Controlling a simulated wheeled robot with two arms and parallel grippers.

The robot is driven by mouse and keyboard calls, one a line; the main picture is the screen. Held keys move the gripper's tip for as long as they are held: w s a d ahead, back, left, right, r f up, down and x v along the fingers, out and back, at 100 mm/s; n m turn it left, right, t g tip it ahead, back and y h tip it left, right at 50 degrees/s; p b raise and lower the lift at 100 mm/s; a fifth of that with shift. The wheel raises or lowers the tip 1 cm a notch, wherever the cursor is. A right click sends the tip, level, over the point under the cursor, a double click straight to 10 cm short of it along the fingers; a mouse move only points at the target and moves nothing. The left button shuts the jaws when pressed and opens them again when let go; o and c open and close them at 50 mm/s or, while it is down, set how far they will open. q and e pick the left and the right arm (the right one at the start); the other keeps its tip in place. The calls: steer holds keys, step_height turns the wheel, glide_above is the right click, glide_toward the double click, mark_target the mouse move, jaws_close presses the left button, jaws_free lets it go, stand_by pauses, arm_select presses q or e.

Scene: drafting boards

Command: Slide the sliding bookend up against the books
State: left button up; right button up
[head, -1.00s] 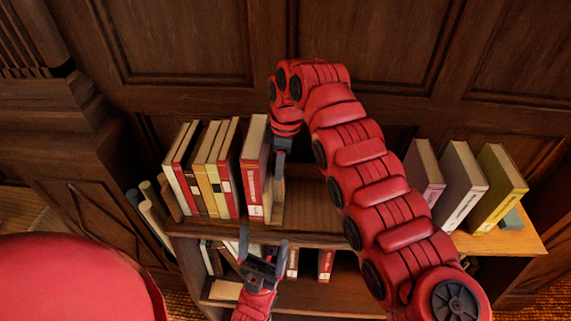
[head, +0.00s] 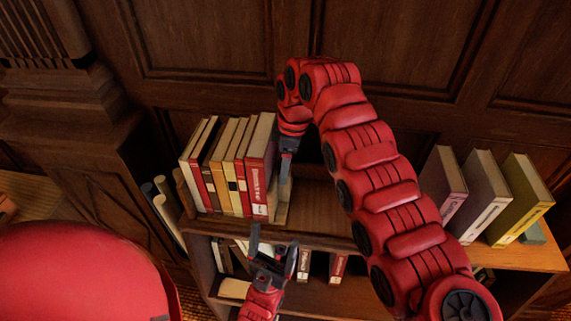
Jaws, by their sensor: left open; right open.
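A row of upright books (head: 228,168) stands at the left of the shelf top, with a thick red book (head: 258,170) at its right end. The sliding bookend (head: 283,207), a tan wooden piece, stands at that book's right side and seems to touch it; the contact is partly hidden. My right gripper (head: 287,165) points down at the bookend's right side, close against it. Its jaws are seen edge-on, not gripping the bookend. My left gripper (head: 270,252) is open and empty, low in front of the shelf's front edge.
Several books (head: 483,195) stand apart at the right end of the shelf top (head: 320,208). A lower shelf holds more books (head: 338,268). Pale rolls (head: 162,205) stand left of the bookcase. A panelled wall rises behind.

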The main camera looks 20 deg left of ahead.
steer(key=r+p, duration=0.2)
steer(key=r, duration=0.1)
steer(key=r+p, duration=0.1)
steer(key=r, duration=0.2)
steer(key=d+r+p, duration=0.1)
steer(key=r+p, duration=0.1)
steer(key=r, duration=0.2)
steer(key=shift+w+p, duration=0.15)
steer(key=shift+p, duration=0.15)
steer(key=shift+d, duration=0.1)
